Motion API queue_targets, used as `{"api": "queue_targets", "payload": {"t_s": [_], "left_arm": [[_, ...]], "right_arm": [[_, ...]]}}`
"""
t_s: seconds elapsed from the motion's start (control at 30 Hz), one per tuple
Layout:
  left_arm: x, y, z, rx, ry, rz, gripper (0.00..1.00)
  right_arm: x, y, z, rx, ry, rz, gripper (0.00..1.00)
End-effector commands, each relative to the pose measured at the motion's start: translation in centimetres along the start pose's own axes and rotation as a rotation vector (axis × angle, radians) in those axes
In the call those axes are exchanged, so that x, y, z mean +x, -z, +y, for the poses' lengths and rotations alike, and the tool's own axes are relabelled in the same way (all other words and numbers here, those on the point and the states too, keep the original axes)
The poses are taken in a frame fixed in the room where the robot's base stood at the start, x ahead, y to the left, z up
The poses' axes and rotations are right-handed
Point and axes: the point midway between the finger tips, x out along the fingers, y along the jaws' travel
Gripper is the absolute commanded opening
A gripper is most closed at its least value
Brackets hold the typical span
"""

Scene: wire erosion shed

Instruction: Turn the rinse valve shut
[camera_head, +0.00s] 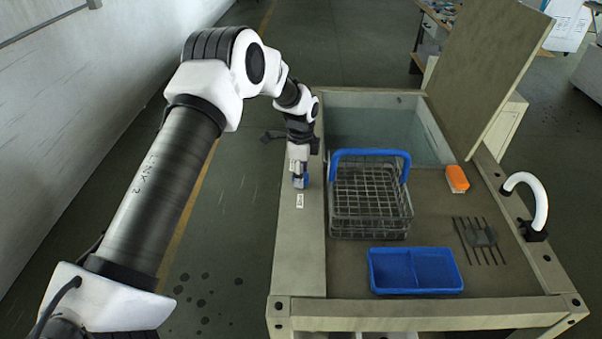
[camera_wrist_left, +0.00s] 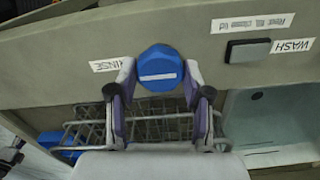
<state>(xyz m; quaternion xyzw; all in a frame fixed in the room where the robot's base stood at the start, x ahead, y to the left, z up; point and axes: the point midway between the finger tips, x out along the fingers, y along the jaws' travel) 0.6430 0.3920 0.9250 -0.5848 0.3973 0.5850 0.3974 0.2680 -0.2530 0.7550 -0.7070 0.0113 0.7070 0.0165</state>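The rinse valve is a blue knob (camera_wrist_left: 160,70) with a white bar across its face, on the beige rim of the wash station. In the wrist view the bar runs nearly level. A RINSE label (camera_wrist_left: 109,64), upside down, sits beside it. My left gripper (camera_wrist_left: 160,73) has one finger on each side of the knob, and the fingertips appear to touch its sides. In the head view my left gripper (camera_head: 300,172) points down at the left rim, largely covering the blue knob (camera_head: 304,181). My right gripper is not in view.
A wire basket (camera_head: 370,205) with a blue handle stands right of the gripper. The lid (camera_head: 485,70) stands open. A dark WASH control (camera_wrist_left: 248,50) is nearby.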

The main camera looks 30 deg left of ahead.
Motion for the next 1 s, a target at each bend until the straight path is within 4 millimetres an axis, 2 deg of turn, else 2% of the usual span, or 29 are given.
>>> {"api": "queue_targets", "payload": {"t_s": [0.03,0.07,0.37,0.47,0.57,0.8,0.9,1.0], "left_arm": [[0.1,0.0,0.1,0.001,-0.002,-0.001,0.67],[0.1,0.0,0.1,0.001,-0.002,-0.001,0.74],[-0.1,0.0,0.0,-0.001,0.0,0.0,0.74],[-0.8,0.0,-0.1,-0.001,0.001,0.001,0.74],[-2.6,0.1,-0.1,-0.001,0.003,0.002,0.74],[-8.8,0.0,-0.1,0.0,0.003,0.001,0.74],[-10.6,0.0,-0.1,0.0,0.001,0.0,0.74],[-11.6,0.0,0.0,0.0,-0.001,0.0,0.74]], "right_arm": [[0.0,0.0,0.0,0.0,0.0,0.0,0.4],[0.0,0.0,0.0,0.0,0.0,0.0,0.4],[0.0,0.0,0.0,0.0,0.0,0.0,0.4],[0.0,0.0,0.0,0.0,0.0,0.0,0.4],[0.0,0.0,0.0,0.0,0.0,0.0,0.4],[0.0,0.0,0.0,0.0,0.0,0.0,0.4],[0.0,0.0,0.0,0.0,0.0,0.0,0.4],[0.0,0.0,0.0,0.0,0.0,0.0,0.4]]}}
